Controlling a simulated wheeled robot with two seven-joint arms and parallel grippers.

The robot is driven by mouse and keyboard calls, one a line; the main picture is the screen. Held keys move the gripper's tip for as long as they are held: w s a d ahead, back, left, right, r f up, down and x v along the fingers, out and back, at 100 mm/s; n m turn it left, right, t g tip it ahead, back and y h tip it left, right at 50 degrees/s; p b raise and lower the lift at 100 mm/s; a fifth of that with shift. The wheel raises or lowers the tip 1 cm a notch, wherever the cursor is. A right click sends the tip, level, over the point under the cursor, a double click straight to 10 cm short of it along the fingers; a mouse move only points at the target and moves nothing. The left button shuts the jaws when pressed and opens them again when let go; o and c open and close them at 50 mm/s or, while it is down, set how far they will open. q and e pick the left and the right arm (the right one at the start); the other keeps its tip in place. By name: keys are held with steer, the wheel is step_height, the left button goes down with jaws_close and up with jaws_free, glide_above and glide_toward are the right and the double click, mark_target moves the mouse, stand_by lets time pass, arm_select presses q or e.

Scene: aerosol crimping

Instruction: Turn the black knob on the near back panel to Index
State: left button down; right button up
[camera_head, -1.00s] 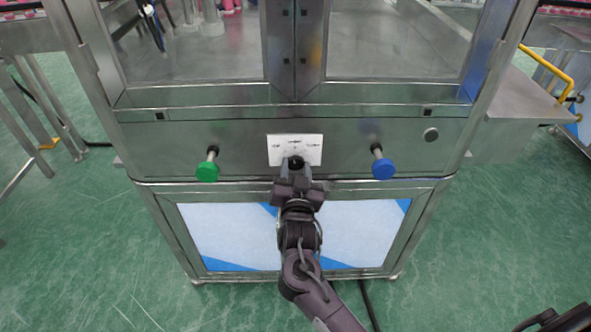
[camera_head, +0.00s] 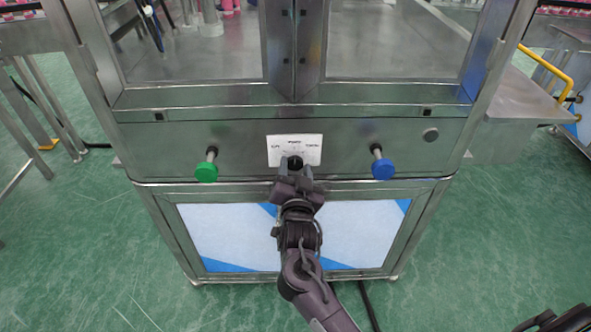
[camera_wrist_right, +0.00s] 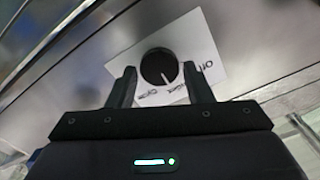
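The black knob (camera_head: 295,161) sits on the near back panel, on a white label plate (camera_head: 308,143). My right gripper (camera_head: 296,167) is at the knob, with one finger on either side of it. The knob's white pointer line points down and slightly right there, roughly toward the middle word, which looks like Index. The word Off is at the right of the plate. My left gripper is not in view.
A green knob (camera_head: 206,172) sticks out left of the black knob, and a blue knob (camera_head: 382,169) sticks out right of it. A small round fitting (camera_head: 430,135) is at the panel's right.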

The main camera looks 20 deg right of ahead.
steer(key=shift+o, duration=1.1)
steer(key=shift+s, duration=0.15)
steer(key=v, duration=0.7)
steer(key=shift+s, duration=0.25)
steer(key=shift+a, duration=0.2)
